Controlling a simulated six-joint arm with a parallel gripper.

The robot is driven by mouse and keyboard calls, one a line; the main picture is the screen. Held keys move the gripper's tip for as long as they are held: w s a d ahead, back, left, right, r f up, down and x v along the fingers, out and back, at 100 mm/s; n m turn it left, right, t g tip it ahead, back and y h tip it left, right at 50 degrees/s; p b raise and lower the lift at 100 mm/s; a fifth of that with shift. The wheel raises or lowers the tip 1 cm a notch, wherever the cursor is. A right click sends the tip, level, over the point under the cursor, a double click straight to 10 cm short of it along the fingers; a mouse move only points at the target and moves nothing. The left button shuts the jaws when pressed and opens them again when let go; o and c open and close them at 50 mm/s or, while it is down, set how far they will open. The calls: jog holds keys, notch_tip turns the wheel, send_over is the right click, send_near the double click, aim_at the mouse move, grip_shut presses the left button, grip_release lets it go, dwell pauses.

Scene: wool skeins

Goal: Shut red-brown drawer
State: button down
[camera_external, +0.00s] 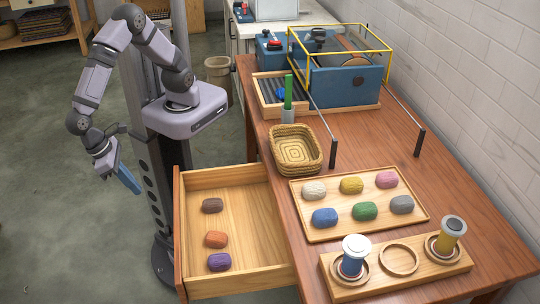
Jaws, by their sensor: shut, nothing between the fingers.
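The red-brown drawer (179,240) is pulled out from the left side of the red-brown table (468,215). Its pale wooden inside shows. In it lie a brown skein (212,205), an orange skein (216,239) and a purple skein (219,262). My gripper (130,181) is shut and empty. It hangs to the left of the drawer front, in the picture apart from it, with its blue tip pointing down and to the right.
On the table are a skein tray (418,214), a wicker basket (296,147), a holder board (458,266) with two jars, and a blue machine (350,84) with a yellow frame. Thin dark posts (420,143) stand nearby.

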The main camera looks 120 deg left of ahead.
jog(key=shift+f, duration=0.1)
jog(key=w+a+f, duration=0.5)
jog(key=f, duration=0.4)
jog(key=shift+w+a+p, duration=0.2)
jog(key=shift+a+p, duration=0.05)
jog(key=shift+p, duration=0.15)
jog(key=shift+f, duration=0.1)
dwell(0.3)
jog(key=w+a, duration=2)
jog(key=shift+p, duration=0.35)
